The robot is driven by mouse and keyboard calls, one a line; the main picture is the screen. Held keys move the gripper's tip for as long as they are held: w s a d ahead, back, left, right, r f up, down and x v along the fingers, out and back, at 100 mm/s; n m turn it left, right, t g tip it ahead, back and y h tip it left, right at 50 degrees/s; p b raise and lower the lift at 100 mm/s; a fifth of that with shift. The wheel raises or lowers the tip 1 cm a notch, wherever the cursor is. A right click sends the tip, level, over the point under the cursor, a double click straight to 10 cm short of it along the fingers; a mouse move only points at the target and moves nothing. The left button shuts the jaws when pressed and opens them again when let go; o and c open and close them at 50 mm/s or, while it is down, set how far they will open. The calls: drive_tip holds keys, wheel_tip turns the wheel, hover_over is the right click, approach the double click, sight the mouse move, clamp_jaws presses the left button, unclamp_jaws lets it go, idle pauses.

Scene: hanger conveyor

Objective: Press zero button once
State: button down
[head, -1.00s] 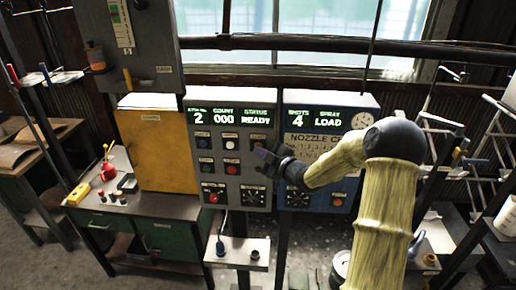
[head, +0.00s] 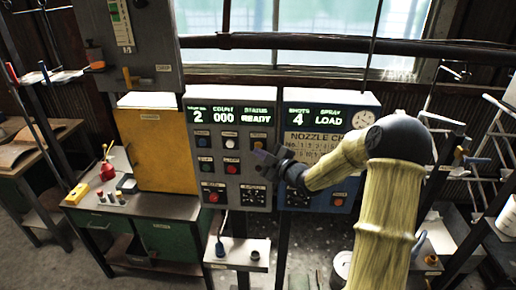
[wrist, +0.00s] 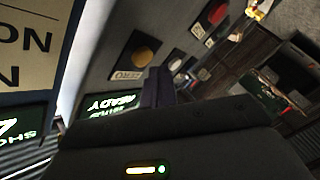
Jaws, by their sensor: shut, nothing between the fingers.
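The zero button (wrist: 145,58) shows in the wrist view as a yellow-orange round cap on a dark plate. A label reading ZERO sits beside it. In the head view, it is at the upper right of the grey control panel (head: 222,172), just above my gripper (head: 261,157). In the wrist view, my gripper (wrist: 158,86) is shut and empty, with its dark fingertips close to the panel face beside the zero button. I cannot tell whether they touch the panel. The panel display (head: 228,116) reads count 000 and status READY.
Other buttons, including a white one (head: 230,143) and a red one (head: 232,168), sit left of my gripper. The blue-grey nozzle panel (head: 310,142) adjoins on the right. A small shelf (head: 238,262) juts out below.

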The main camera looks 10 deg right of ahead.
drive_tip(key=s+b, duration=0.1)
drive_tip(key=s+a, duration=0.1)
drive_tip(key=s, duration=0.1)
drive_tip(key=s+b, duration=0.1)
drive_tip(key=shift+s+a+b, duration=0.3)
drive_tip(key=shift+s, duration=0.05)
idle(0.3)
idle(0.4)
drive_tip(key=s+f+m+g+h+b, duration=0.1)
drive_tip(key=s+f+m+g+h, duration=0.45)
drive_tip(key=s+f, duration=0.2)
drive_tip(key=s+f+m+g, duration=0.1)
drive_tip(key=s+m+g, duration=0.1)
drive_tip(key=s, duration=0.4)
drive_tip(key=s+f+m+g+h+b, duration=0.1)
drive_tip(key=s+f+m+g, duration=0.1)
drive_tip(key=s+m, duration=0.2)
drive_tip(key=s+f+m+g+h, duration=0.1)
drive_tip(key=s+m+g, duration=0.2)
drive_tip(key=s, duration=0.7)
drive_tip(key=shift+a+f+m+b, duration=0.25)
drive_tip(key=shift+m+b, duration=0.05)
drive_tip(key=shift+m, duration=0.15)
